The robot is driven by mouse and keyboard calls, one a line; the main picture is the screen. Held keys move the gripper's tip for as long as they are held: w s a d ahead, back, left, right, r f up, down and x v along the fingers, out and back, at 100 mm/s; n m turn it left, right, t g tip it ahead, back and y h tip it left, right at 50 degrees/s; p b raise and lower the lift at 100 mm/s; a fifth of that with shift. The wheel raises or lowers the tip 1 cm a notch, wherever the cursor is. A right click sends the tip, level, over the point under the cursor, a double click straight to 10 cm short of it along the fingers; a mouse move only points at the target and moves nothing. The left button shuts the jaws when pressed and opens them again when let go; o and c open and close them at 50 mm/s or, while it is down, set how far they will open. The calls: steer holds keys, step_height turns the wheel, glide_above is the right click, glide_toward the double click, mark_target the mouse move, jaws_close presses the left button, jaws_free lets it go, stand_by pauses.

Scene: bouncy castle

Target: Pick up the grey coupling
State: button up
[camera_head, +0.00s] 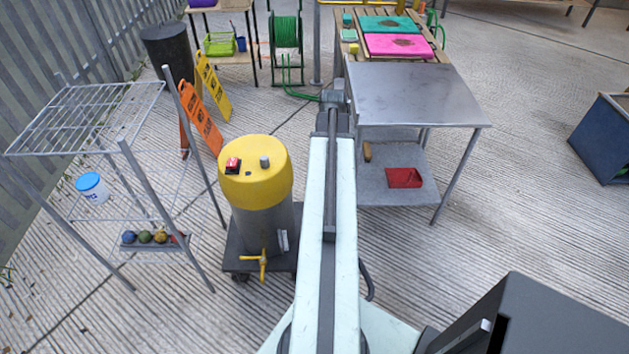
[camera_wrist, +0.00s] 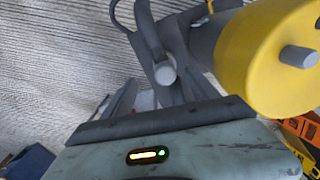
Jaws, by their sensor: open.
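The grey coupling (camera_head: 264,161) is a small grey cylinder standing upright on the yellow top of a grey drum (camera_head: 255,172), left of my arm. In the wrist view the coupling (camera_wrist: 299,56) sticks out from the yellow surface at the upper right. My gripper (camera_head: 333,97) is at the far end of my outstretched arm, near the metal table's left edge, beyond and to the right of the drum.
A red switch (camera_head: 233,164) shares the drum's top. A wire rack (camera_head: 90,110) stands left, with orange (camera_head: 200,118) and yellow (camera_head: 213,86) signs behind the drum. The metal table (camera_head: 413,92) stands right of my arm. Open floor lies farther right.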

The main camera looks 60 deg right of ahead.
steer(key=shift+f+b, duration=0.55)
steer(key=shift+f, duration=0.15)
steer(key=f+b, duration=0.7)
steer(key=shift+w+a+f+b, duration=0.25)
steer(key=shift+w+f+b, duration=0.05)
steer(key=shift+w, duration=0.1)
steer(key=shift+r, duration=0.2)
steer(key=c, duration=1.3)
steer(key=shift+c, duration=0.2)
step_height(320, 180, up, 10)
steer(key=p, duration=1)
steer(key=shift+r+p, duration=0.15)
steer(key=shift+p, duration=0.2)
steer(key=shift+s, duration=0.1)
